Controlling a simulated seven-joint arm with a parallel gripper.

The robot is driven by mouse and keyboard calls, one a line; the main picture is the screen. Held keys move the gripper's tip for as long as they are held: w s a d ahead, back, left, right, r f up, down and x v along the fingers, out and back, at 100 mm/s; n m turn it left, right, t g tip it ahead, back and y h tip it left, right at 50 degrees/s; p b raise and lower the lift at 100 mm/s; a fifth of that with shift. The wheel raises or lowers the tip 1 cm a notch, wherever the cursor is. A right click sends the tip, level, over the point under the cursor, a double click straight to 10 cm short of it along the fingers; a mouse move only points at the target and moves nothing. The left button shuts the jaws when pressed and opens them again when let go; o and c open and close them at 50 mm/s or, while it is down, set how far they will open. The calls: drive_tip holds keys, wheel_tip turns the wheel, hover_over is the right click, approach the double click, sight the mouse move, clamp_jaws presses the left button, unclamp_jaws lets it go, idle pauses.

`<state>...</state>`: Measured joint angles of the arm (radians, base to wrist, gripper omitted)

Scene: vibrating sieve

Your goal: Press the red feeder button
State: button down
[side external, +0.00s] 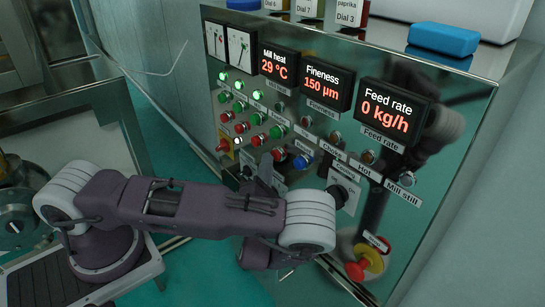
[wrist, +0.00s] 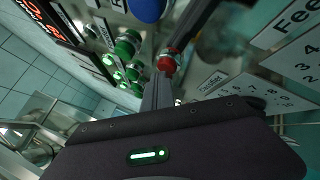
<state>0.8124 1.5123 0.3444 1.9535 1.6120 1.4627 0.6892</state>
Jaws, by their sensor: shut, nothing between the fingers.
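A red button (wrist: 167,63) stands out from the shiny panel in the wrist view, right in front of my fingertips. In the side external view, a red button (side external: 279,154) beside the blue one appears to be the same one; its label is not readable. My gripper (wrist: 158,82) is shut and empty, with its fingers pointing at the panel. The fingertips overlap the lower edge of the red button in the wrist view; I cannot tell whether they touch it. In the side external view my gripper (side external: 265,168) is close to the panel.
A blue button (side external: 301,161) is close by, also in the wrist view (wrist: 147,10). Green buttons (wrist: 128,44) sit to the left. The feed rate display (side external: 390,113) reads 0 kg/h. A red emergency knob (side external: 357,270) on yellow is low on the panel.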

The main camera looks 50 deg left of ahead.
idle(0.4)
drive_tip(key=shift+s, duration=0.9)
drive_tip(key=s, duration=0.5)
